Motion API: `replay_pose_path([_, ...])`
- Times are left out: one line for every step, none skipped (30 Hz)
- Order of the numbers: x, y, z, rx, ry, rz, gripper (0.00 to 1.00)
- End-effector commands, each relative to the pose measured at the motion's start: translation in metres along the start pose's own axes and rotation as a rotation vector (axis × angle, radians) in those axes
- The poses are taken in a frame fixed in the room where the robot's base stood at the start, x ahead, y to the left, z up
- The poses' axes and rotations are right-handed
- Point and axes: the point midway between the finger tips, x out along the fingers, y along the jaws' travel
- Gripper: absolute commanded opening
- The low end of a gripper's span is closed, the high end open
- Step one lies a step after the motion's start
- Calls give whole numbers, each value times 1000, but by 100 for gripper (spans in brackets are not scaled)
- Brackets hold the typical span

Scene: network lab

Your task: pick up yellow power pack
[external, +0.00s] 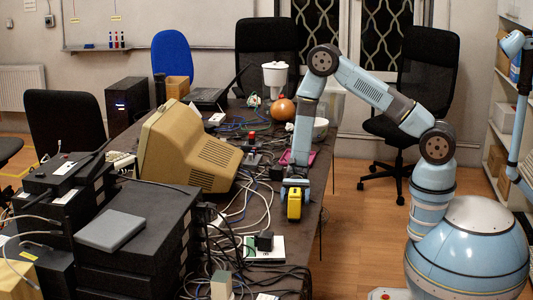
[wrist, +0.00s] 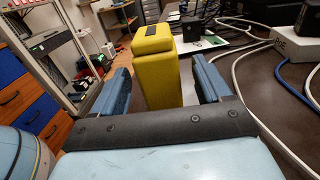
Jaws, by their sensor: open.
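The yellow power pack (external: 294,204) stands upright near the right edge of the cluttered table in the external view. My gripper (external: 295,190) is right at it, low over the table. In the wrist view the yellow power pack (wrist: 156,66) shows large ahead, between the two blue fingers of my gripper (wrist: 160,85). The fingers are apart, one on each side, with a visible gap on the left and a smaller one on the right. The lower part of the pack is hidden behind the gripper's dark bar.
Loose cables (external: 235,205) lie left of the pack. A black adapter (external: 264,241) and a white-green card (external: 277,250) lie in front of it. A beige monitor (external: 188,150) stands to the left, and a pink item (external: 297,157) lies behind.

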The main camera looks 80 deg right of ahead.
Motion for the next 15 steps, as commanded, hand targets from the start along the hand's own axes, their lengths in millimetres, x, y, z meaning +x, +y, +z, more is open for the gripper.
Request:
replay_pose_path([9,1,-1,1,0,4,77])
replay_pose_path([13,1,-1,2,0,4,77])
replay_pose_path([18,1,-1,2,0,3,77])
replay_pose_path([22,1,-1,2,-1,3,77])
replay_pose_path([26,1,-1,2,-1,3,77])
replay_pose_path([30,1,-1,1,-1,3,77])
replay_pose_path([32,1,-1,1,-1,2,77])
replay_pose_path([33,1,-1,1,0,1,77])
replay_pose_path([33,0,-1,1,0,0,77])
replay_pose_path([34,0,-1,1,0,0,77])
replay_pose_path([33,0,-1,1,0,-1,77])
replay_pose_path([33,0,-1,1,0,-1,77])
replay_pose_path([33,0,-1,1,0,0,77])
replay_pose_path([33,0,-1,1,0,0,77])
replay_pose_path([33,0,-1,0,0,0,74])
